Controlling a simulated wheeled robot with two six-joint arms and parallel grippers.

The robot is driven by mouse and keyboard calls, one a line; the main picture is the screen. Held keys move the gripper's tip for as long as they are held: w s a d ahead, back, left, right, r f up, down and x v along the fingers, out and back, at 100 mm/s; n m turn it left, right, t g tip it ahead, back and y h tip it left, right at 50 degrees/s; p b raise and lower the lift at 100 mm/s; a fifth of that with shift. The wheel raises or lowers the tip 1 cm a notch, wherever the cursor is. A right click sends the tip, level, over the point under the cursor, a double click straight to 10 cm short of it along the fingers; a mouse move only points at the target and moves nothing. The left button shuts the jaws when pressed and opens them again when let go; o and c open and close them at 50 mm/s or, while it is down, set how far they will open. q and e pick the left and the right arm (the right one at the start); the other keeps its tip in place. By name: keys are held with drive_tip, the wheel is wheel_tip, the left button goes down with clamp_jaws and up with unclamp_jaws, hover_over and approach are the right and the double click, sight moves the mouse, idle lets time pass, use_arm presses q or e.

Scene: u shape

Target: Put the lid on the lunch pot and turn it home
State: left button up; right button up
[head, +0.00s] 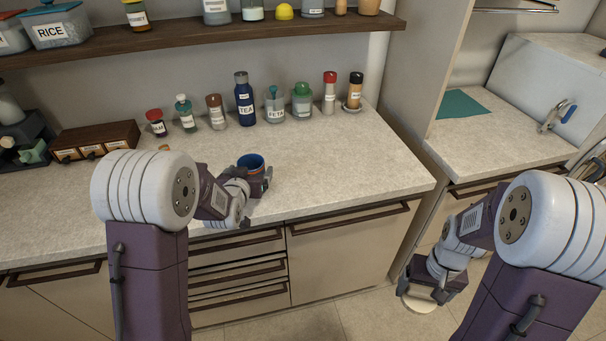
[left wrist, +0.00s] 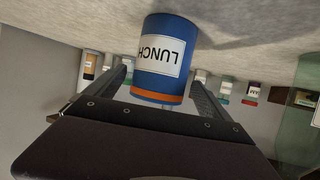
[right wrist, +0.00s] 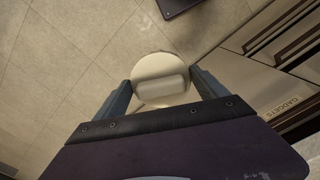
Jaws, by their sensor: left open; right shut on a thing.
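The lunch pot (head: 251,161) is blue with an orange band and a white LUNCH label, and stands on the counter near its front edge. In the head view its top looks open, with no lid on it. My left gripper (head: 257,182) is open, its fingers on either side of the pot, which also shows in the left wrist view (left wrist: 166,58). The lid is a round cream disc with a raised bar, seen in the right wrist view (right wrist: 160,70). My right gripper (head: 428,290) is shut on the lid (head: 416,303) and holds it low over the floor, away from the counter.
Several jars and a blue TEA bottle (head: 244,100) stand along the back of the counter (head: 330,180). A wooden drawer box (head: 95,143) is at the left. A shelf (head: 190,37) hangs above. The counter right of the pot is clear. Drawers lie below it.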

sight(254, 163)
use_arm(q)
drive_tip(key=x, duration=0.5)
drive_tip(key=shift+w+p, duration=0.2)
drive_tip(key=shift+p, duration=0.2)
use_arm(e)
drive_tip(key=shift+r, duration=0.35)
use_arm(q)
drive_tip(key=shift+s+d, duration=0.1)
drive_tip(key=shift+r, duration=0.1)
clamp_jaws()
drive_tip(key=shift+r, duration=0.15)
